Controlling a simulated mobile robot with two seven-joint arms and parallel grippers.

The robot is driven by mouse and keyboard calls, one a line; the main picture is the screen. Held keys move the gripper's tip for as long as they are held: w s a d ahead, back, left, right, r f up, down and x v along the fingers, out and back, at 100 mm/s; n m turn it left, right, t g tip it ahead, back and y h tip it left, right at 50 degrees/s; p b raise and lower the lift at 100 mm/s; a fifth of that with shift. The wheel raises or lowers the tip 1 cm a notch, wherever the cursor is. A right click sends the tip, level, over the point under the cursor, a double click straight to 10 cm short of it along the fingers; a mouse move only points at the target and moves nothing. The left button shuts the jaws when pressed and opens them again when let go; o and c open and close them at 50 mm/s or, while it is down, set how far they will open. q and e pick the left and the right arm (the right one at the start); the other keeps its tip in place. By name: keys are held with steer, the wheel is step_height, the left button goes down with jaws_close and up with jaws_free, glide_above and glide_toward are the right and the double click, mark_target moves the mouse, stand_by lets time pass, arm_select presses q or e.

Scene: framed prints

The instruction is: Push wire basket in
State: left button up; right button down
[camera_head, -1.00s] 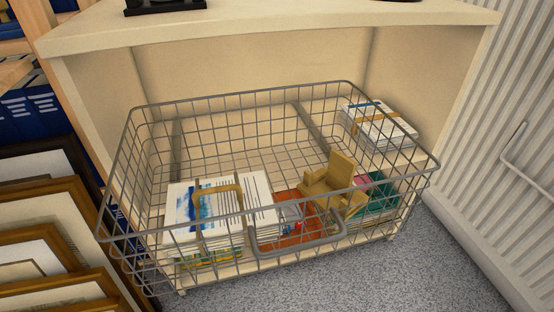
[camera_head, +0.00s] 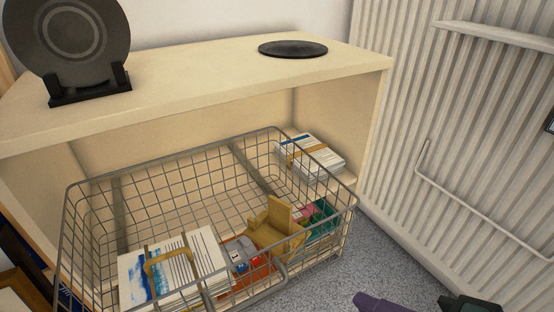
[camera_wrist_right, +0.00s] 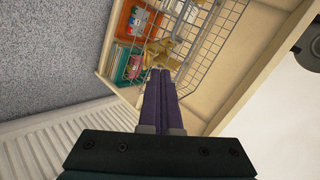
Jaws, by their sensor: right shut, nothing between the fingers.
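The grey wire basket (camera_head: 172,157) sits pulled out at the front of a pale wooden cabinet (camera_head: 215,88). It holds a stack of papers (camera_head: 180,268), a small tan chair (camera_head: 278,232) and other small items. Its front handle (camera_head: 272,290) is near the bottom edge of the head view. My right gripper's purple finger (camera_head: 376,302) shows low at the right, apart from the basket in that picture. In the right wrist view my gripper (camera_wrist_right: 160,72) is shut and empty, its tips pointing toward the basket (camera_wrist_right: 212,55). I cannot tell whether they touch it. My left gripper is not in view.
A dark plate on a black stand (camera_head: 90,85) and a flat dark disc (camera_head: 293,48) are on the cabinet top. A white ribbed radiator (camera_head: 400,130) stands at the right. Grey carpet (camera_head: 335,270) lies clear between basket and radiator. Frames stand at lower left.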

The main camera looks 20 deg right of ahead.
steer(key=d+r+m+t, duration=0.1)
steer(key=d+m+t, duration=0.1)
steer(key=m, duration=0.2)
steer(key=b, duration=0.4)
glide_toward(312, 231)
step_height(312, 231, down, 3)
steer(key=shift+h, duration=0.3)
steer(key=w, duration=0.1)
steer(key=w+a, duration=0.1)
steer(key=w, duration=0.1)
steer(key=w+b, duration=0.1)
steer(key=shift+w+a, duration=0.15)
steer(key=shift+a, duration=0.2)
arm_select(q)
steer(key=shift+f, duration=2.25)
arm_select(e)
steer(key=shift+w+a+r, duration=0.1)
steer(key=shift+w+a, duration=0.05)
steer(key=shift+w, duration=0.35)
